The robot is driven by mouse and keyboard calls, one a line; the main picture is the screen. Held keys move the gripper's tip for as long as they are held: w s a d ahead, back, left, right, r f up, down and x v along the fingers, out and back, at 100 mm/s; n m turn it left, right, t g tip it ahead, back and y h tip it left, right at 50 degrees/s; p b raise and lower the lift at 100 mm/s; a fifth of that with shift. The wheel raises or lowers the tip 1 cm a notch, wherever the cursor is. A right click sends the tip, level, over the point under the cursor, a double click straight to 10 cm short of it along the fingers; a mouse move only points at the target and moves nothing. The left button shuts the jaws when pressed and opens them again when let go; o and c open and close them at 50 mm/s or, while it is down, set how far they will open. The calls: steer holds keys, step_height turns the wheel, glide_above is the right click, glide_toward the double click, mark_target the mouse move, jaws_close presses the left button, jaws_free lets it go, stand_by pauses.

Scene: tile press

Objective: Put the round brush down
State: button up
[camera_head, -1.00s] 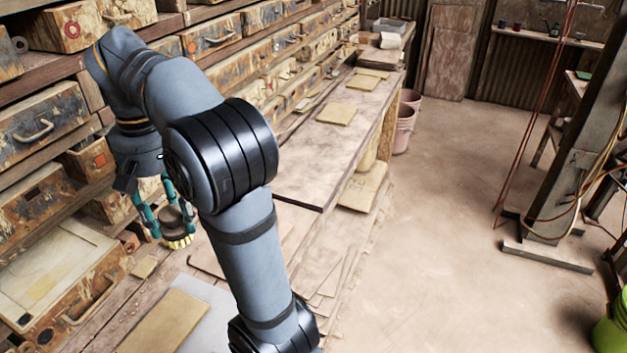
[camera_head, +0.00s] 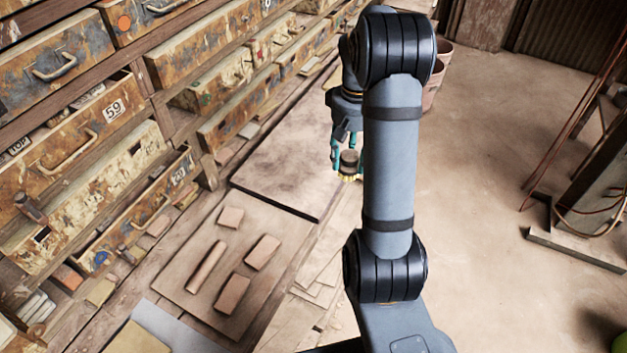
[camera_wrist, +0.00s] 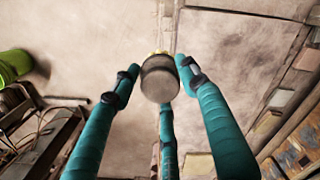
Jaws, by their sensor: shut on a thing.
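The round brush has a dark round body (camera_head: 349,160) and yellowish bristles pointing down. My gripper (camera_head: 348,162) has teal fingers shut on the brush and holds it in the air by the right edge of the workbench (camera_head: 272,185). In the wrist view the brush (camera_wrist: 160,78) sits between the tips of my gripper (camera_wrist: 160,85), with a little of its yellow bristles showing beyond the body. I cannot tell its exact height above the bench. My arm hides part of the floor behind it.
A board (camera_head: 190,287) on the bench bears several reddish blocks (camera_head: 264,252) and a rod (camera_head: 206,268). Open drawers (camera_head: 150,215) line the left wall. The darker bench slab (camera_head: 285,165) looks clear. Pink buckets (camera_head: 434,85) stand on the floor beyond my arm.

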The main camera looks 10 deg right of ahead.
steer(key=w+a+f+p, duration=0.2)
steer(key=f, duration=0.1)
steer(key=w+a+f+p, duration=0.2)
steer(key=w+a+f, duration=0.1)
steer(key=f, duration=0.1)
steer(key=w+a+f+p, duration=0.2)
steer(key=w+a+f, duration=0.1)
steer(key=f, duration=0.1)
steer(key=shift+a, duration=0.1)
steer(key=shift+f, duration=0.1)
steer(key=shift+f, duration=0.1)
steer(key=shift+f, duration=0.15)
steer(key=o, duration=1)
step_height(320, 180, up, 12)
steer(key=b, duration=0.2)
steer(key=shift+r, duration=0.25)
